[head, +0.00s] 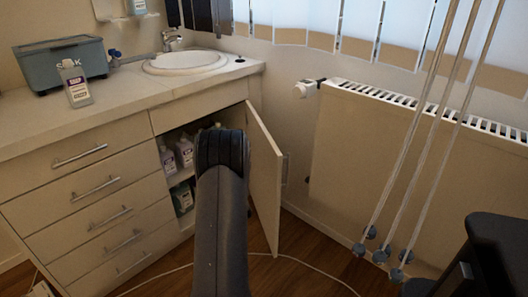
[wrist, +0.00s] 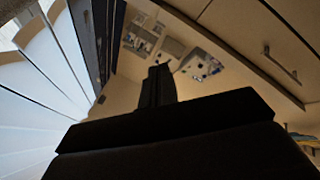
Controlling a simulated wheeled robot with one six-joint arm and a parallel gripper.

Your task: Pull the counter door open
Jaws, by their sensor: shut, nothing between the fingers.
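The counter door (head: 264,165) is a pale panel under the sink end of the white-topped counter (head: 110,95). It stands swung well open, showing shelves with several bottles (head: 184,152) inside. Its handle (head: 285,168) shows at the outer face, on the right. My arm stands in front of the opening in the head view and hides part of the interior; my gripper is not clear there. In the wrist view my gripper (wrist: 158,76) is a dark, narrow silhouette with its fingers together, empty. I cannot tell whether it touches the door.
Drawers with handles (head: 95,190) fill the counter's left. A radiator (head: 395,175) stands on the right wall, with pale poles (head: 425,140) before it. A dark object (head: 500,255) is at lower right. A cable (head: 290,262) crosses the wooden floor.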

